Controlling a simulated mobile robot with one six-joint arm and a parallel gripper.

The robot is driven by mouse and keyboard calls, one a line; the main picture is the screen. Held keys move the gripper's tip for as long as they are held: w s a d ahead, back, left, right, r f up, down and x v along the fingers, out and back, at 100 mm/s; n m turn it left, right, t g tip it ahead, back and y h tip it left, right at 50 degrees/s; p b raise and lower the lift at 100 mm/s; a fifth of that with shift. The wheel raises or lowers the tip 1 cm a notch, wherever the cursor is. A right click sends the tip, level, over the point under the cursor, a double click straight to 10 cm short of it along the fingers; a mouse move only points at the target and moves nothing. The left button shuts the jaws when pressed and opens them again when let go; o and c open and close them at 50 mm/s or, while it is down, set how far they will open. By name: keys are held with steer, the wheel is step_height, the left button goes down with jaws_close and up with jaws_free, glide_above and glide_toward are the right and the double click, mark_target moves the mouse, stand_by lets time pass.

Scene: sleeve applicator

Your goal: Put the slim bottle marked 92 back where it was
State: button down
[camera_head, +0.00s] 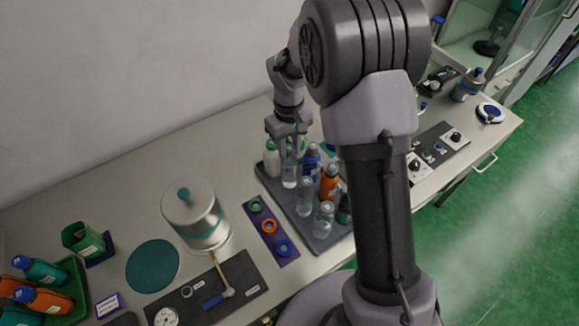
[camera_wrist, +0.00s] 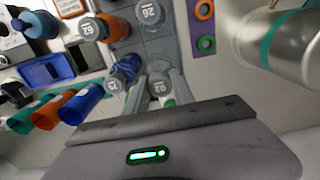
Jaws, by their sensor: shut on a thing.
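My gripper (camera_head: 287,140) is shut on a slim clear bottle (camera_head: 289,174) with a grey cap, upright at the back left of a dark grey tray (camera_head: 264,183). In the wrist view its numbered cap (camera_wrist: 160,87) lies between my fingers; the digits are too small to read surely. I cannot tell whether its base touches the tray. Two more clear bottles (camera_head: 305,198) (camera_head: 324,220) stand nearer the tray's front.
A purple strip (camera_head: 271,236) with three coloured rings lies left of the tray. A metal canister (camera_head: 197,214) stands further left, beside a round teal mat (camera_head: 153,266). A green crate (camera_head: 72,290) of bottles is at far left. My arm hides the tray's right side.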

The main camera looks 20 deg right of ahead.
mark_target(288, 158)
step_height(288, 158, down, 4)
steer(key=shift+a+r+b, duration=0.15)
steer(key=shift+b, duration=0.25)
steer(key=shift+s+a, duration=0.1)
steer(key=shift+s, duration=0.1)
steer(key=c, duration=1.1)
jaws_free()
steer(key=shift+w, duration=0.1)
steer(key=shift+o, duration=0.2)
